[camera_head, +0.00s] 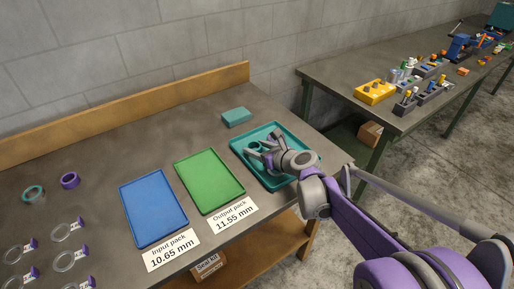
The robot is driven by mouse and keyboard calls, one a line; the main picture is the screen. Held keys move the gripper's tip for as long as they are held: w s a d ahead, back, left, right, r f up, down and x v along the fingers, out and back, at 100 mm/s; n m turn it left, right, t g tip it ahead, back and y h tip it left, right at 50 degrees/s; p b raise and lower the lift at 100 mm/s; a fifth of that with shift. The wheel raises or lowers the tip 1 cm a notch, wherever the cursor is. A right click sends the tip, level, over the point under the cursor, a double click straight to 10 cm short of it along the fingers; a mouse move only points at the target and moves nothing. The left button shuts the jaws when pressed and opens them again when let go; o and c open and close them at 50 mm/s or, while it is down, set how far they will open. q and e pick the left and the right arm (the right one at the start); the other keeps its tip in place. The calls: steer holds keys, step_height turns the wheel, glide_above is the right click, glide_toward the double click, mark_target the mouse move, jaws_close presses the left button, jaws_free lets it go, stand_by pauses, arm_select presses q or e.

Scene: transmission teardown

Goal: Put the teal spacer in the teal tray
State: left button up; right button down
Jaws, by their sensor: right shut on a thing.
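The teal tray (311,151) lies on the workbench, right of the green tray. My right gripper (257,151) is over the left part of the teal tray, shut on a small teal ring, the teal spacer (253,146). The fingers partly cover the spacer, and I cannot tell whether it touches the tray floor. My left gripper is not in view.
A green tray (208,181) and a blue tray (153,208) lie to the left with labels in front. A teal block (236,117) stands behind the teal tray. A purple ring (70,180), a teal-and-grey ring (33,193) and several clear rings lie at far left.

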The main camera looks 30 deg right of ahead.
steer(key=shift+c, duration=0.7)
jaws_free()
steer(key=shift+f, duration=0.15)
steer(key=shift+r, duration=0.3)
steer(key=p+v, duration=0.2)
steer(key=v, duration=1)
steer(key=shift+f+p, duration=0.1)
steer(key=shift+p, duration=0.2)
